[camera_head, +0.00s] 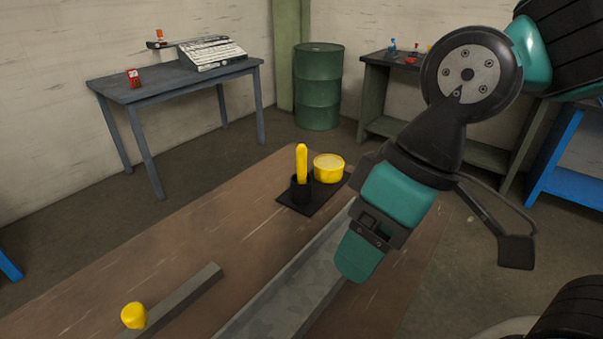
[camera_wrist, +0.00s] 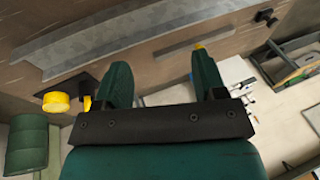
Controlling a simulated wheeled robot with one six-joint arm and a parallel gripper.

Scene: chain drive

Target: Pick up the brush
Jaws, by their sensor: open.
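What looks like the brush (camera_head: 301,163) is an upright yellow handle in a black cup (camera_head: 301,190). Its lower end is hidden inside the cup. The cup stands on a black mat (camera_head: 323,198) on the brown table. In the wrist view a narrow yellow piece, likely the brush (camera_wrist: 87,103), shows just left of the left finger, mostly hidden. My gripper (camera_head: 360,258) is above the table, to the right and nearer than the brush. In the wrist view its two green fingers (camera_wrist: 162,74) are wide apart with nothing between them.
A yellow round tin (camera_head: 329,168) stands close to the right of the cup; it also shows in the wrist view (camera_wrist: 56,102). A long grey metal channel (camera_head: 290,292) lies beneath my gripper. A grey bar (camera_head: 185,298) and a yellow knob (camera_head: 134,315) are at front left.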

